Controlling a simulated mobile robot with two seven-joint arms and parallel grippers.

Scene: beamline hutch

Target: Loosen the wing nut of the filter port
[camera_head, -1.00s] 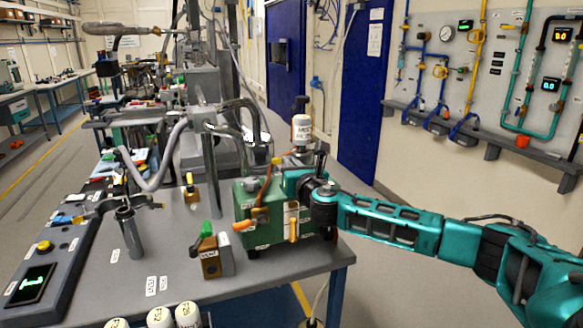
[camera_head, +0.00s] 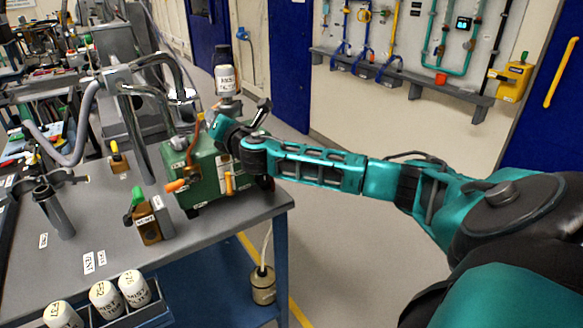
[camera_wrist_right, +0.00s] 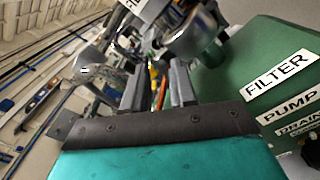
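The green pump box (camera_head: 208,172) stands near the right edge of the grey table. In the right wrist view the green pump body (camera_wrist_right: 262,45) carries labels reading FILTER, PUMP and DRAIN. A silver round fitting (camera_wrist_right: 195,38) rises on a green base beside the FILTER label, perhaps the filter port; I cannot make out a wing nut on it. My right gripper (camera_head: 240,112) is over the pump's far right end, and its arm hides part of the pump. In the wrist view its two fingers (camera_wrist_right: 158,88) are apart with nothing held between them. My left gripper is not in view.
A white mist filter canister (camera_head: 226,80) stands behind the pump. A brown block with a green lever (camera_head: 148,224), a post with a clamp (camera_head: 55,215) and bent metal pipes (camera_head: 138,130) stand on the table. White filters (camera_head: 105,298) sit in front.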

